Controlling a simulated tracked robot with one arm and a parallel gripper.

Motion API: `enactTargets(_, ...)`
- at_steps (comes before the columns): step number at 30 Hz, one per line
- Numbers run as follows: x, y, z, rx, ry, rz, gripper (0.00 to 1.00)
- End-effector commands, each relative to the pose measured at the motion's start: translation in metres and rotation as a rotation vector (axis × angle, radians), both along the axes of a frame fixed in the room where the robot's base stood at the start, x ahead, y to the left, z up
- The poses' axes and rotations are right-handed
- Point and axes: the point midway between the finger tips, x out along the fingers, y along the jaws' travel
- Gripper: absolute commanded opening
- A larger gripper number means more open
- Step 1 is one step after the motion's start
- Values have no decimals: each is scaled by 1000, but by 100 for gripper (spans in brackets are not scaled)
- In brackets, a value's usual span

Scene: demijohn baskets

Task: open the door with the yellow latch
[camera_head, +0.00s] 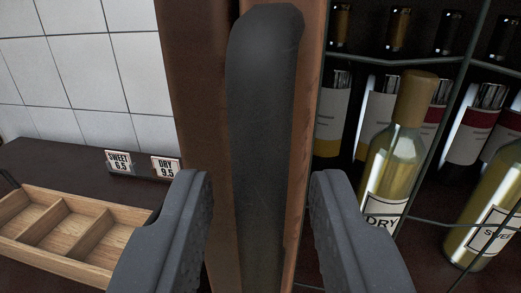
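A dark grey upright bar (263,110) with a rounded top, like a handle, stands in front of a brown wooden post or door edge (310,110). My gripper (260,185) is open, with one finger to the left of the bar and one to the right. Gaps show between the bar and both fingers, so they look apart from it. The lower end of the bar runs out of the picture. No yellow latch shows in this view, and I cannot tell whether the wooden piece belongs to a door.
On the right, several bottles, one labelled DRY (397,150), stand behind and among green wire bars (400,63).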

Motion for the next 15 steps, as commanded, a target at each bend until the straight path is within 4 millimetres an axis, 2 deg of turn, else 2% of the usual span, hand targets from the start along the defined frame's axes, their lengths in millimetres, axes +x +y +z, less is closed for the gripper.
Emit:
enactTargets(6, 11, -1, 2, 0, -2, 0, 31)
enactTargets(15, 12, -1, 1, -1, -1, 0, 31)
